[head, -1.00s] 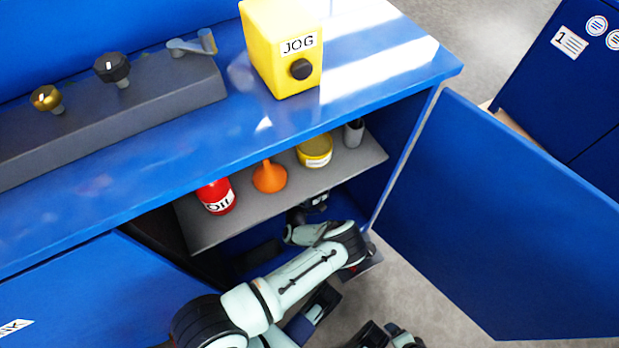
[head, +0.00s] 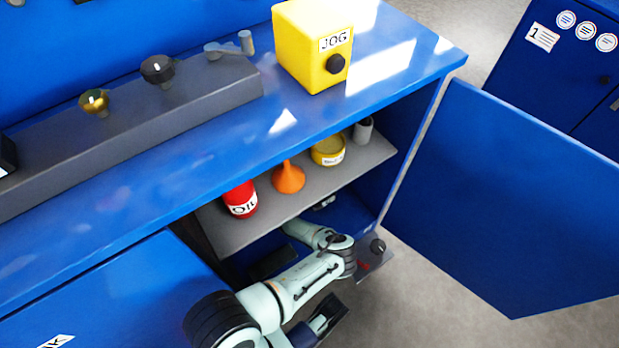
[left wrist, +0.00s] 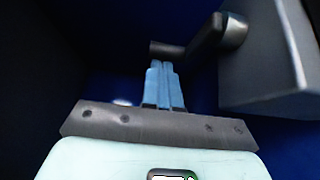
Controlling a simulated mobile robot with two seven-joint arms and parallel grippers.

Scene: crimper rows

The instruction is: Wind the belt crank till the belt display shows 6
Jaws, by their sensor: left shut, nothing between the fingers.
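In the left wrist view a dark crank (left wrist: 205,40) sticks out from a grey box (left wrist: 262,75); its handle reaches left. My left gripper (left wrist: 160,66) is shut and empty, its blue fingertips just below the handle. Whether they touch it I cannot tell. In the head view my left arm reaches into the open cabinet below the shelf, and its gripper is mostly hidden. Another crank, light grey (head: 230,47), sits on the bench-top console. No label names either crank, and no display reading is visible. My right gripper is not in view.
The cabinet shelf (head: 235,235) holds a red oil can (head: 240,199), an orange funnel (head: 288,178), a yellow tin (head: 328,152) and a grey cylinder (head: 363,130). The open blue door (head: 510,200) stands at right. A yellow JOG box (head: 305,45) and knobs (head: 157,70) are above.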

